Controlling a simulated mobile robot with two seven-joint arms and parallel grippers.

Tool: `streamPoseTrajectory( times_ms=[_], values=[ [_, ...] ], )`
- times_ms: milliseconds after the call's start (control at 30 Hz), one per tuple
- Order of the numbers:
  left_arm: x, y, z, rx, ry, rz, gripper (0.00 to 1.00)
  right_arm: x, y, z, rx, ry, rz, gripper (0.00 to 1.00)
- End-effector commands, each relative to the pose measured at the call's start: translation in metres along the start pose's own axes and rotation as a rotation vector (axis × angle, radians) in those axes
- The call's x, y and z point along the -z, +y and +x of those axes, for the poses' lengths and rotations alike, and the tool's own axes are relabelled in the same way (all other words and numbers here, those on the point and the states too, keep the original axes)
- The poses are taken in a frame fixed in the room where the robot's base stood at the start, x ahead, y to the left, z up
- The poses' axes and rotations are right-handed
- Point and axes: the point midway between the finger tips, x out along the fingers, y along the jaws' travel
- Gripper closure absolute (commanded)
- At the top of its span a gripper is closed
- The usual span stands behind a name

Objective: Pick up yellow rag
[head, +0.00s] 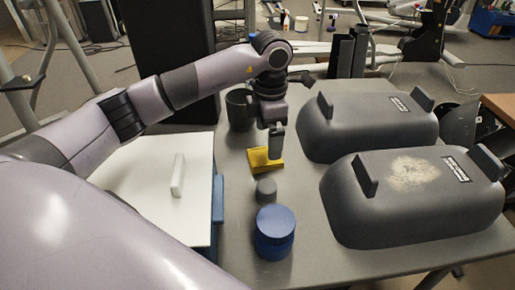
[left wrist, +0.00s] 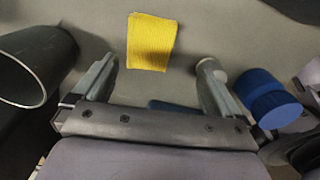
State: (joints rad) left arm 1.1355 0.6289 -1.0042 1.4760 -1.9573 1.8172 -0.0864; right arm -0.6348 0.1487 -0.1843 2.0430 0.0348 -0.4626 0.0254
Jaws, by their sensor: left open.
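In the left wrist view the rag (left wrist: 152,42) is a ribbed yellow rectangle, lying ahead of and between the fingers. My left gripper (head: 276,143) points down above the rag's right part and hides some of it. In the left wrist view the gripper (left wrist: 157,64) is open, its fingers wide apart with nothing between them. The height left between fingertips and rag is hard to judge. My right gripper is not in view.
A small grey cylinder (head: 266,190) and a blue-lidded jar (head: 274,232) stand in front of the rag. A dark cup (head: 238,112) stands behind left. Two grey covers (head: 345,210) fill the table's right side. A white box (head: 140,195) with a handle is at left.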

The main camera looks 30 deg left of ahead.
Motion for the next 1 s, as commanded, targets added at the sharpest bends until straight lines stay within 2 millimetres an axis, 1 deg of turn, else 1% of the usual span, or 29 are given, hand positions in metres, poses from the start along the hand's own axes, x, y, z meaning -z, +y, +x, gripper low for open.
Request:
streamPoseTrajectory(
  times_ms=[167,233,533,700,800,1000],
  values=[
    [0.000,0.000,0.001,0.000,0.000,0.000,0.01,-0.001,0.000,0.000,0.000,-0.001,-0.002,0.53],
    [0.000,0.000,0.005,0.001,0.002,0.000,0.01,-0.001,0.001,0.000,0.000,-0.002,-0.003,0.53],
    [0.000,0.002,0.033,0.002,0.002,-0.001,0.01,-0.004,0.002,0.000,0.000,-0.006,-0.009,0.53],
    [-0.001,0.004,0.060,0.003,0.003,0.000,0.01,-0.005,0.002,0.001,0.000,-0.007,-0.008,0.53],
    [-0.001,0.004,0.070,0.001,0.001,0.000,0.01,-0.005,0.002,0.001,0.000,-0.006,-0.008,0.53],
    [-0.001,0.004,0.072,-0.001,0.000,0.000,0.01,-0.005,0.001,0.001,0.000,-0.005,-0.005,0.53]
  ],
)
